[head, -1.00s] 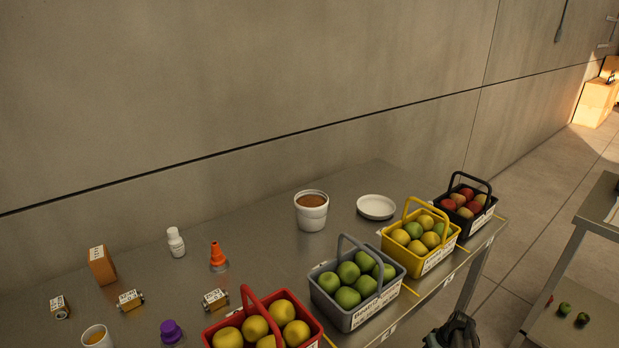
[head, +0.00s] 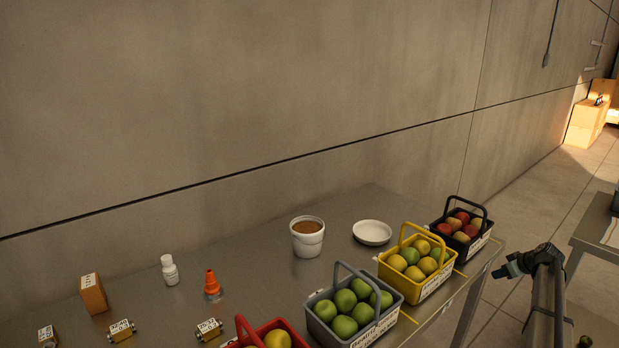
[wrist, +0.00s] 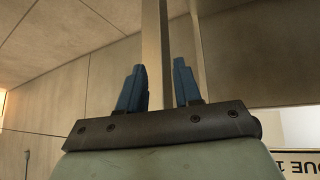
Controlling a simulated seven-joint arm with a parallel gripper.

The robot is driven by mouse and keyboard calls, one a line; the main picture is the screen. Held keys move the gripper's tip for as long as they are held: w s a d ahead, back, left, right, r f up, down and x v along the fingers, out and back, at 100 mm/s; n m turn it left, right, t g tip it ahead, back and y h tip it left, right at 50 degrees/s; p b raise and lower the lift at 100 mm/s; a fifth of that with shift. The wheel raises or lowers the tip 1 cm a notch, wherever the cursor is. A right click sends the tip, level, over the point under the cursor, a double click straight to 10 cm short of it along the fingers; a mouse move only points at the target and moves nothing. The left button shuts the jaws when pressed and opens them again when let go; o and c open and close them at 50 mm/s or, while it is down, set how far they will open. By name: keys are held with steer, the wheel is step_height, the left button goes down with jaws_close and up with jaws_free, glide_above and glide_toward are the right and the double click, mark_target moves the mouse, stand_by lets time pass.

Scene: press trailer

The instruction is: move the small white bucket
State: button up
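The small white bucket (head: 307,241) stands upright on the metal table toward the back, with brown contents showing at its top. A shallow white dish (head: 372,232) lies to its right. My gripper (head: 502,270) is in the air beyond the table's right front edge, well apart from the bucket. In the wrist view the two blue fingers of my gripper (wrist: 158,88) stand apart with nothing between them. The bucket does not show in the wrist view.
Fruit baskets line the table's front edge: red (head: 262,334), grey (head: 352,312), yellow (head: 416,266) and black (head: 461,230). A white bottle (head: 170,270), an orange cone-topped bottle (head: 212,284) and small boxes stand at left. A concrete wall runs behind. Bare table surrounds the bucket.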

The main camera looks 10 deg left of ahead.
steer(key=w+d+r+n+t, duration=0.1)
steer(key=w+d+r, duration=0.1)
steer(key=d+r, duration=0.5)
steer(key=w+d+r+n+t, duration=0.1)
steer(key=w+d+r, duration=0.15)
steer(key=r, duration=0.85)
steer(key=w+a+r+n, duration=0.2)
steer(key=w+a+r, duration=0.1)
steer(key=r, duration=0.6)
steer(key=w+a+r+n+g, duration=0.1)
steer(key=w+a+n+g, duration=0.2)
steer(key=a, duration=1.7)
steer(key=w+a+r+n+g, duration=0.15)
steer(key=a+n, duration=0.25)
steer(key=a, duration=1.6)
steer(key=s+a+r+n+g, duration=0.1)
steer(key=s+a, duration=0.3)
steer(key=a, duration=0.7)
steer(key=s+a+r+n+g+h, duration=0.1)
steer(key=s+a+n, duration=0.1)
steer(key=a, duration=1)
steer(key=s+a+r+n+g+h, duration=0.1)
steer(key=s+a, duration=0.4)
steer(key=a, duration=0.7)
steer(key=shift+s+n, duration=0.3)
steer(key=shift+n, duration=0.5)
steer(key=shift+a, duration=0.1)
